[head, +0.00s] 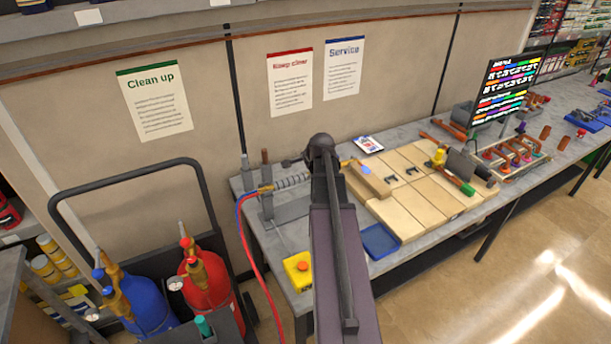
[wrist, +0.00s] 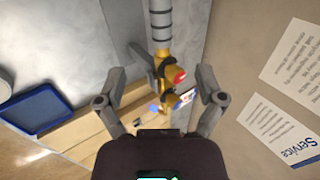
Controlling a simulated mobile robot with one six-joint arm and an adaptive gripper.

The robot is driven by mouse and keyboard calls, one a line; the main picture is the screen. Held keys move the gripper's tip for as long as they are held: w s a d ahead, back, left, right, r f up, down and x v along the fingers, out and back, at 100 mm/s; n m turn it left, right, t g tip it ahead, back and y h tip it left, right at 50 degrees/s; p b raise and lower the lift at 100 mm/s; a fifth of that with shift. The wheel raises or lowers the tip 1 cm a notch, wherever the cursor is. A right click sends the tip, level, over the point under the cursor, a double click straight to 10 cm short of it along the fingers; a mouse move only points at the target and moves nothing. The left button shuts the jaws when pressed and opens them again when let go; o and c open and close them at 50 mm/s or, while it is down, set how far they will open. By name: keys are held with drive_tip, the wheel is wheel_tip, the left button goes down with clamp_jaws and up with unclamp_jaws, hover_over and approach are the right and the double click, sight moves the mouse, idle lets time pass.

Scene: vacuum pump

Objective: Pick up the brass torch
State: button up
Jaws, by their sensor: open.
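The brass torch (head: 267,189) is held up by a grey upright stand at the left end of the bench, with red and blue hoses at its left end. Its grey ribbed handle (head: 292,181) runs behind my arm. In the wrist view the torch (wrist: 164,65) runs down from the top, with a ribbed grey grip above a brass valve body with a red knob and a blue knob. My gripper (wrist: 168,72) is open, one finger on each side of the torch in that picture. I cannot tell the depth between them. The head view hides most of my gripper behind my arm.
A yellow box with a red button (head: 298,271) and a blue tray (head: 380,241) lie near the bench's front edge. Wooden boards (head: 407,213) cover the middle. Gas cylinders, blue (head: 143,300) and red (head: 208,290), stand on a cart at left. The wall is close behind.

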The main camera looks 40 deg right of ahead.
sight(297, 178)
drive_tip(key=shift+f, duration=0.1)
drive_tip(key=b+x, duration=0.6)
drive_tip(key=x, duration=0.1)
drive_tip(key=shift+b+x, duration=0.6)
drive_tip(key=shift+x, duration=0.2)
drive_tip(key=shift+b+x, duration=2.1)
drive_tip(key=shift+x, duration=0.45)
drive_tip(key=shift+w, duration=0.1)
clamp_jaws()
